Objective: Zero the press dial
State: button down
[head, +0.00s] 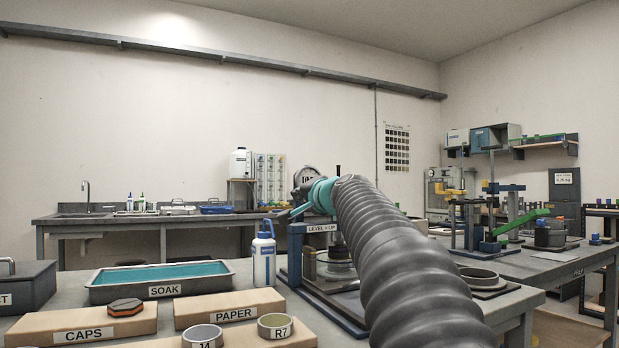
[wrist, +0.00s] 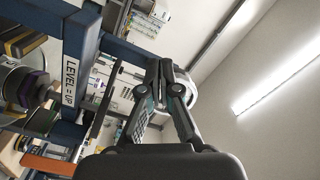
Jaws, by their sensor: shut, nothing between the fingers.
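The press has a blue frame (head: 296,252) labelled "LEVEL = UP" and stands on the bench right of centre in the head view. The frame (wrist: 78,45) is at left in the wrist view, turned on its side. A round dial (head: 306,172) shows above the press, partly behind my arm; its reading is too small to tell. In the wrist view a pale round rim (wrist: 192,92), likely the dial, shows behind my fingers. My gripper (wrist: 167,70) is shut and empty, its fingertips together in front of that rim. I cannot tell whether they touch it. My arm hides part of the press.
A white-and-blue bottle (head: 263,258) stands left of the press. A SOAK tray (head: 160,291), a CAPS box (head: 82,325) and a PAPER box (head: 229,307) fill the near bench. A ring (head: 479,277) lies right of my arm. Space above the bench is open.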

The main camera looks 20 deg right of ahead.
jog(key=shift+w, duration=0.5)
jog(key=shift+d+r, duration=0.15)
dwell(0.3)
jog(key=shift+a+r, duration=0.35)
jog(key=shift+r, duration=0.3)
jog(key=shift+a+f, duration=0.15)
jog(key=s+b, duration=0.3)
jog(key=s, duration=0.3)
jog(key=shift+a, duration=0.15)
dwell(0.5)
jog(key=shift+f, duration=0.1)
